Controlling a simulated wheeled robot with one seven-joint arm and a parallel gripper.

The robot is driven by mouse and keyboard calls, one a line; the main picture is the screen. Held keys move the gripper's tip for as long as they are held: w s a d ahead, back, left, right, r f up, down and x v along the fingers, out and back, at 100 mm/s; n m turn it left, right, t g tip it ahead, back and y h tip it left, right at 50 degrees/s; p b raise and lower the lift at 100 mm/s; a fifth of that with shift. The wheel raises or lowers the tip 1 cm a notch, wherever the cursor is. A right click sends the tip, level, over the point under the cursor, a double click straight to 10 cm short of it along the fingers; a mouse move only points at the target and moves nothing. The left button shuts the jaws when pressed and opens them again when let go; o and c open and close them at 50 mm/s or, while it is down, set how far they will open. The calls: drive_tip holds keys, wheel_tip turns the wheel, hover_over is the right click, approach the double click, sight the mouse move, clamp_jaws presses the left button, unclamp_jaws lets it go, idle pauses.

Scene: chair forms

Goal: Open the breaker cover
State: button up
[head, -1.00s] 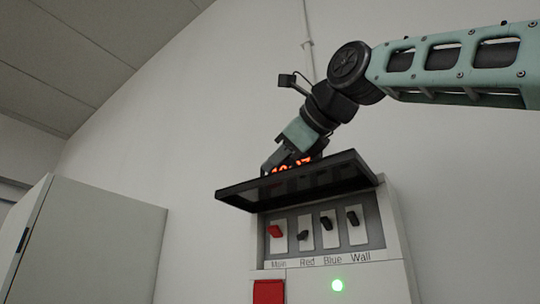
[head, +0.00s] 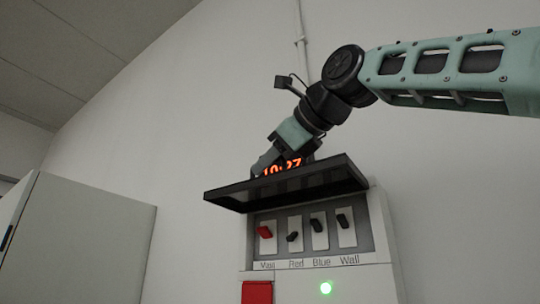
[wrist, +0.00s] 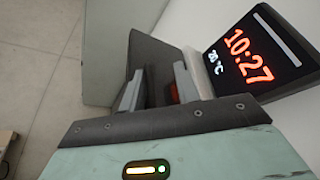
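The breaker cover (head: 285,188) is a dark, glossy flap swung up above the switches, sticking out roughly level from the breaker box (head: 385,240). The switches beneath it, including the red Main switch (head: 264,232), are exposed. My gripper (head: 262,163) is above the cover's top side, close to it; whether it touches is unclear, as the cover hides the fingertips' lower part. In the wrist view, my gripper's two fingers (wrist: 156,88) are apart, with the dark cover (wrist: 143,50) beyond them. No object is clearly held between them.
A clock display (head: 283,166) reading 10:27 is just behind my gripper, and shows in the wrist view (wrist: 250,55). A pale cabinet (head: 85,240) stands at left.

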drive_tip(key=shift+w+f, duration=0.1)
drive_tip(key=shift+f, duration=0.05)
drive_tip(key=b+v, duration=0.3)
drive_tip(key=v, duration=1.4)
drive_tip(key=shift+s+d, duration=0.15)
drive_tip(key=shift+s, duration=0.1)
